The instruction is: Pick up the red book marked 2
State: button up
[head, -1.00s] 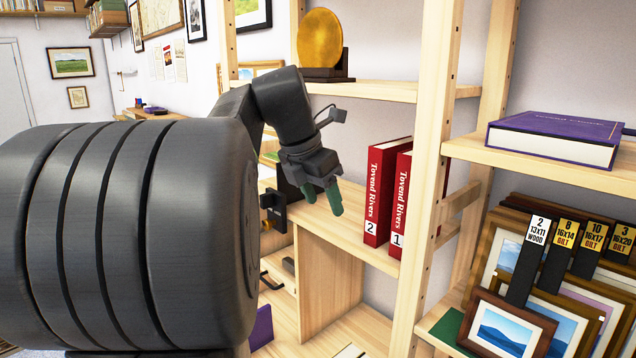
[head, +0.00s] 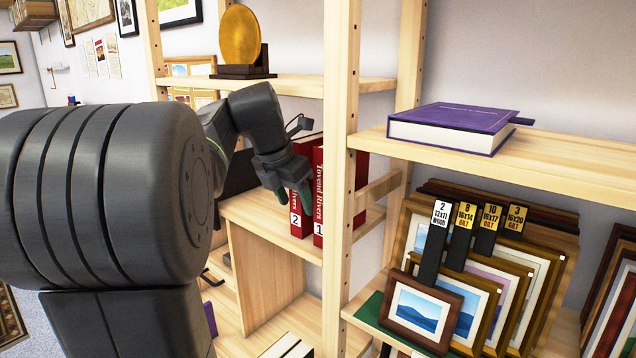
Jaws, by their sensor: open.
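The red book marked 2 (head: 304,223) stands upright on the middle wooden shelf, its white number label low on the spine. A matching red book marked 1 (head: 318,205) stands upright just to its right, partly behind a shelf post. My gripper (head: 292,197) is open, with its green fingers pointing down. I cannot tell whether the fingers touch the book.
A light wooden post (head: 340,170) rises right of the books. A gold disc on a dark stand (head: 240,42) sits on the shelf above. A purple book (head: 455,125) lies on the right shelf, above several framed prints (head: 422,312) with tags.

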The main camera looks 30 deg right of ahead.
jog(key=shift+f, duration=0.25)
dwell(0.4)
jog(key=shift+r, duration=0.1)
grip_shut()
